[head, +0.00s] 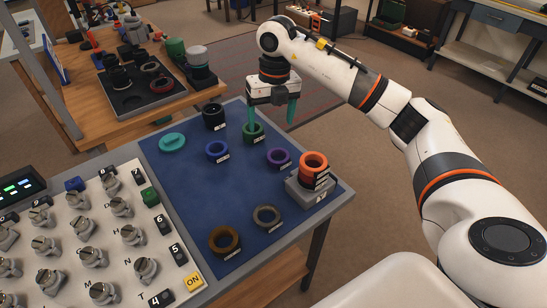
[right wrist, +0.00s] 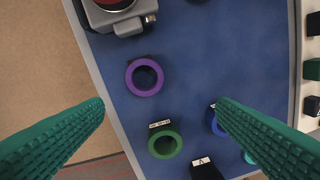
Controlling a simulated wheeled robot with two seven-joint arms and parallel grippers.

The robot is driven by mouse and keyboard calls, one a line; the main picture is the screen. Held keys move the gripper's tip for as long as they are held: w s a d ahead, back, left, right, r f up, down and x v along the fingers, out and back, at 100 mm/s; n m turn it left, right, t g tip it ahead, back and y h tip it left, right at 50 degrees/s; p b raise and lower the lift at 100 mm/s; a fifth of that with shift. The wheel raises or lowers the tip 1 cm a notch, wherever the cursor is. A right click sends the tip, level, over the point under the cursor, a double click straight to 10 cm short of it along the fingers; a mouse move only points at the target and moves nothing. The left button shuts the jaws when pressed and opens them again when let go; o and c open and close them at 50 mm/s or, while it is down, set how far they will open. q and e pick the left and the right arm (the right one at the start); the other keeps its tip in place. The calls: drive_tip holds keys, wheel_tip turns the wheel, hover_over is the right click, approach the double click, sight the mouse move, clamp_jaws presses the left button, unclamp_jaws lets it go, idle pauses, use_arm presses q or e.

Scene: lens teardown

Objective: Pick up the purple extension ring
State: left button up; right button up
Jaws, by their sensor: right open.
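The purple extension ring (head: 276,166) lies flat on the blue mat (head: 190,200), left of a grey block that carries orange rings. It also shows in the right wrist view (right wrist: 144,92), above the middle, with nothing covering it. My right gripper (head: 271,115) is open and empty, its two teal fingers pointing down above the far edge of the mat, near the green ring. In the right wrist view the fingers (right wrist: 160,108) are wide apart, and the purple ring is beyond their tips. My left gripper is not in view.
A green ring (head: 259,138), blue ring (head: 217,160), black ring (head: 213,124), grey ring (head: 267,225) and brown ring (head: 225,253) lie on the mat. The grey block (head: 301,190) with orange rings (head: 314,160) stands close to the purple ring. A knobbed panel (head: 95,250) is left.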

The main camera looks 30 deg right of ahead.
drive_tip(key=d, duration=0.2)
hover_over(278, 155)
drive_tip(key=shift+m+h, duration=0.3)
drive_tip(key=shift+h, duration=0.1)
drive_tip(key=f, duration=0.6)
drive_tip(key=shift+w+d, duration=0.2)
drive_tip(key=shift+w, duration=0.2)
drive_tip(key=f, duration=0.2)
drive_tip(key=s+f, duration=0.1)
drive_tip(key=f, duration=0.1)
drive_tip(key=shift+a+f+p, duration=0.1)
drive_tip(key=shift+a+p, duration=0.05)
drive_tip(key=shift+p, duration=0.2)
drive_tip(key=shift+w+f, duration=0.1)
drive_tip(key=shift+f, duration=0.45)
drive_tip(key=c, duration=1.1)
